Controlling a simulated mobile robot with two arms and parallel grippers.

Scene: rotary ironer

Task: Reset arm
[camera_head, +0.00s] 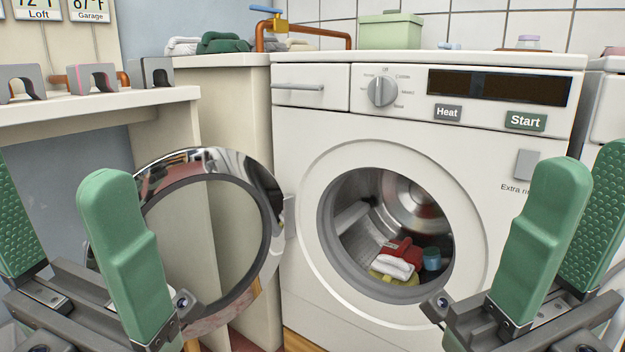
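My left gripper (52,178) is at the lower left, its two green fingers pointing up and wide apart with nothing between them. Its inner finger overlaps the left rim of the washer door in the picture. My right gripper (590,170) is at the lower right, in front of the washer's right side. Its green fingers are apart and nothing shows between them. The white washing machine (400,150) stands ahead. Its round door (272,200) is swung open to the left. Inside the drum (410,208) lie red, white, yellow and blue cloths (402,256).
A shelf (100,105) with grey clip-like holders (95,78) is at the left. Folded towels (222,43), a pipe with a tap (280,25) and a green box (390,30) are at the back. Another white appliance (605,105) stands at the right edge.

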